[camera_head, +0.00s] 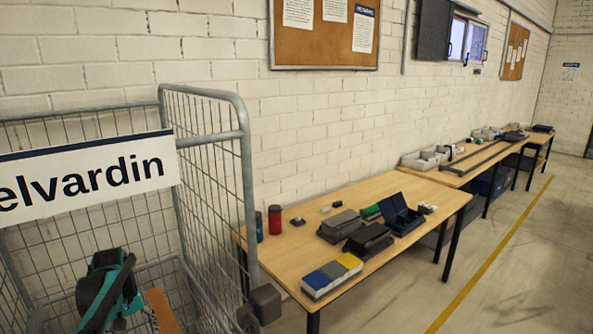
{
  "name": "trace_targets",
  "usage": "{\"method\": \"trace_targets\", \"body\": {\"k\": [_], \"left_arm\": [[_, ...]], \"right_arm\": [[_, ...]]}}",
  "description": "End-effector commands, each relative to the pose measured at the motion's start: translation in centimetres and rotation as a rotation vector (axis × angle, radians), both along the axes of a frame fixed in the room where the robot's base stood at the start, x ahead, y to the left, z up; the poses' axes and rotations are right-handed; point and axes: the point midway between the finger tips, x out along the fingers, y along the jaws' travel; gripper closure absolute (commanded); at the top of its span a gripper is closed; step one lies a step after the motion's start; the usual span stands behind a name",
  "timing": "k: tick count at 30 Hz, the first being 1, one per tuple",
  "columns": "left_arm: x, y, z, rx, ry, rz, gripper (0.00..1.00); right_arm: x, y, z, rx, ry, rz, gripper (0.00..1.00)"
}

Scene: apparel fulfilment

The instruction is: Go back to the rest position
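Neither of my grippers shows in the head view, so I cannot see whether they are open or shut. A wire roll cage (246,170) stands close on the left, with a white sign (88,176) reading "elvardin" across its front, cut off at the left edge. Inside the cage lies a black and teal item (108,291), perhaps a bag, beside a brown piece (161,311).
A wooden table (420,188) right of the cage carries dark cases, a red canister (275,219) and blue, grey and yellow boxes (332,275). More tables line the brick wall. The floor right of the yellow line (490,272) is clear.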

Motion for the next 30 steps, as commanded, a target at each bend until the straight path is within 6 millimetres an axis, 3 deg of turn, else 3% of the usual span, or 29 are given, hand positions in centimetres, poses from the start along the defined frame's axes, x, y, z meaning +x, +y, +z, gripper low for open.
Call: {"method": "trace_targets", "body": {"k": [11, 17, 24, 30], "left_arm": [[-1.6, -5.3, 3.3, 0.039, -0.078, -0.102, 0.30], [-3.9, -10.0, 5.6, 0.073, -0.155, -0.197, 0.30], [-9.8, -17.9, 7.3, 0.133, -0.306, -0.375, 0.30], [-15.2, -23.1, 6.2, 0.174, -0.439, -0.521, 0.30]], "right_arm": [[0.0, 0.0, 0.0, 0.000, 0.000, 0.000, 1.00], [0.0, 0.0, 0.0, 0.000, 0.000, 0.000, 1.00], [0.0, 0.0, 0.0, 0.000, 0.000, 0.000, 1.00], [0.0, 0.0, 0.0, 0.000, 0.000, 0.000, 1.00]]}}
